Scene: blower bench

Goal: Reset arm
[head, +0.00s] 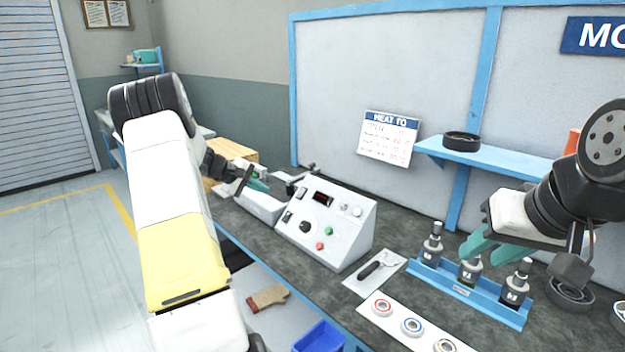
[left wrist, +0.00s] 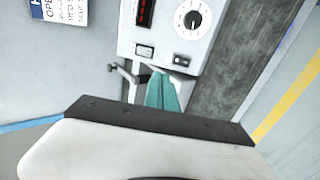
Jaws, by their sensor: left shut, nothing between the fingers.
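My left arm reaches over the left end of the bench. Its gripper (head: 258,185) is beside the white control box (head: 325,228), with its teal fingers closed and empty. In the left wrist view the fingertips (left wrist: 163,90) lie together below the box's switches and next to a small metal lever (left wrist: 128,74). My right gripper (head: 480,246) hangs over the blue rack (head: 470,295) of dark bottles, its teal fingers close to the middle bottle (head: 470,270). I cannot tell whether they are apart or touch the bottle.
A trowel-like tool (head: 375,268) lies on a white sheet in front of the control box. A white strip (head: 395,325) with coloured rings is at the front. A blue bin (head: 318,338) and a brown brush (head: 268,298) are below. A blue shelf (head: 500,158) holds a black ring (head: 461,142).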

